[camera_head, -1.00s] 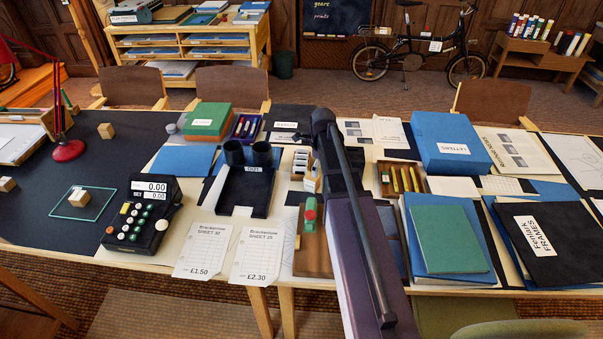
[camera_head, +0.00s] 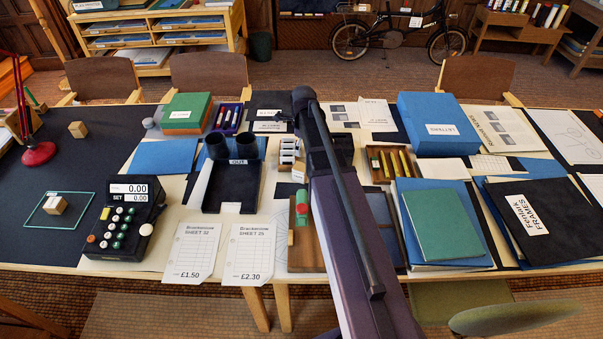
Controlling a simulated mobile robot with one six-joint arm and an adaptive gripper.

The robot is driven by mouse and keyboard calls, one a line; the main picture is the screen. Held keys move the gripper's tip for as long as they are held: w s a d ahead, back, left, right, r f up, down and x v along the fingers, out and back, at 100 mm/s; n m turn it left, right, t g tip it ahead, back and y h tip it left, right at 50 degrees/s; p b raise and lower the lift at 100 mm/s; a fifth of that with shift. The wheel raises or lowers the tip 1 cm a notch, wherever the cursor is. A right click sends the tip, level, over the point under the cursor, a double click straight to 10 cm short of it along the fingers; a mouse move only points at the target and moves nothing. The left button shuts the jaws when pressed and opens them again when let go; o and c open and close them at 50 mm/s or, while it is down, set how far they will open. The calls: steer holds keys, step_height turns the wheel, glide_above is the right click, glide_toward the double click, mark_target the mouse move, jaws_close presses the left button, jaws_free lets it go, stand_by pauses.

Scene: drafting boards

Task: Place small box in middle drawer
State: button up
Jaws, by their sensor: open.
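A small stack with several white fronts (camera_head: 289,151) stands mid-table; it looks like a little set of drawers, but is too small to tell which are open. A small pale block (camera_head: 299,172) sits just in front of it, partly beside my arm; I cannot tell whether it is the small box. My arm crosses the table from the lower right.
A black tray (camera_head: 232,190) with dark cups lies left of the stack. A wooden pen tray (camera_head: 376,178) and blue LETTERS box (camera_head: 438,124) are right. A black keypad machine (camera_head: 122,220) stands left.

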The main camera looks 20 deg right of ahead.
mark_target(301, 167)
steer(key=shift+a+f+b, duration=0.15)
steer(key=shift+f+b, duration=0.65)
steer(key=shift+f, duration=0.1)
step_height(301, 167, down, 7)
steer(key=b, duration=0.6)
steer(key=shift+r+b, duration=0.1)
steer(key=shift+b, duration=0.3)
steer(key=f+b, duration=0.3)
steer(key=shift+w+a+f, duration=0.15)
steer(key=shift+w+a, duration=0.05)
steer(key=shift+w, duration=0.05)
steer(key=shift+f+b, duration=0.95)
steer(key=shift+b, duration=0.15)
steer(key=c, duration=1.3)
